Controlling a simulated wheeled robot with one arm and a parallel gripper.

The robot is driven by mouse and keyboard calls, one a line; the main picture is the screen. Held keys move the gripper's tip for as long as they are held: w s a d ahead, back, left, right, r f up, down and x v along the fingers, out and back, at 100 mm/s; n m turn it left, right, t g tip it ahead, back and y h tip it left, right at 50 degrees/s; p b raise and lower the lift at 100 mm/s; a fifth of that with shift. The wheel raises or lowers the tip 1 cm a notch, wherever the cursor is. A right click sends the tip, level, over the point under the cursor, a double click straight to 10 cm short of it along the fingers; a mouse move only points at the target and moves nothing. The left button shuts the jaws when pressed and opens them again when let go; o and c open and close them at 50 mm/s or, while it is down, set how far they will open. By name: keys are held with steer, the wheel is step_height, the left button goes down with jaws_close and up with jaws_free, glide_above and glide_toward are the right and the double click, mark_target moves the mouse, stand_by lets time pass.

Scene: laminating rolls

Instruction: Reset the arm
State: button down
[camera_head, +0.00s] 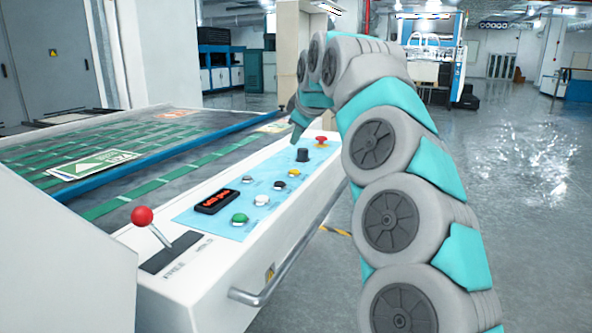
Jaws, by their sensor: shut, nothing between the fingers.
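My arm rises from the lower right, bends at the top middle and comes down over the far part of the control panel (225,187). My gripper (297,136) is small and far off at the end of the arm. It is shut and empty, pointing down just above the panel near a black knob (302,156). I cannot tell whether its tip touches anything. Part of the wrist is hidden behind the arm links.
The panel has a red-lit display (216,201), a green button (239,219), several pale buttons and a red button (321,141). A red-balled lever (142,216) stands nearer. A metal rail (285,265) runs along the machine's side. The floor (520,170) on the right is open.

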steer(key=s+d+f+g, duration=0.1)
steer(key=s+f, duration=0.1)
steer(key=s, duration=0.2)
steer(key=s+d+f+m+g, duration=0.1)
steer(key=s+f, duration=0.2)
steer(key=s, duration=0.2)
steer(key=s+d+f+m+g, duration=0.1)
steer(key=s+d+f, duration=0.1)
steer(key=s, duration=0.2)
steer(key=shift+s+d+f+h, duration=0.1)
steer(key=shift+s+f+h, duration=0.1)
steer(key=shift+s+h, duration=0.1)
steer(key=s+d+f+m+g+h, duration=0.1)
steer(key=s+d+f+m+g, duration=0.1)
steer(key=s+d+f, duration=0.3)
steer(key=s+d+f+m+g+h, duration=0.1)
steer(key=s+d+f+m+g, duration=0.2)
steer(key=s+f, duration=0.8)
steer(key=s+d+f+m+g, duration=0.2)
steer(key=s+d+f+m, duration=0.4)
steer(key=s, duration=1.5)
step_height(320, 180, down, 3)
steer(key=shift+s+d+r+h, duration=0.2)
steer(key=shift+d+h, duration=0.2)
steer(key=shift+d, duration=0.4)
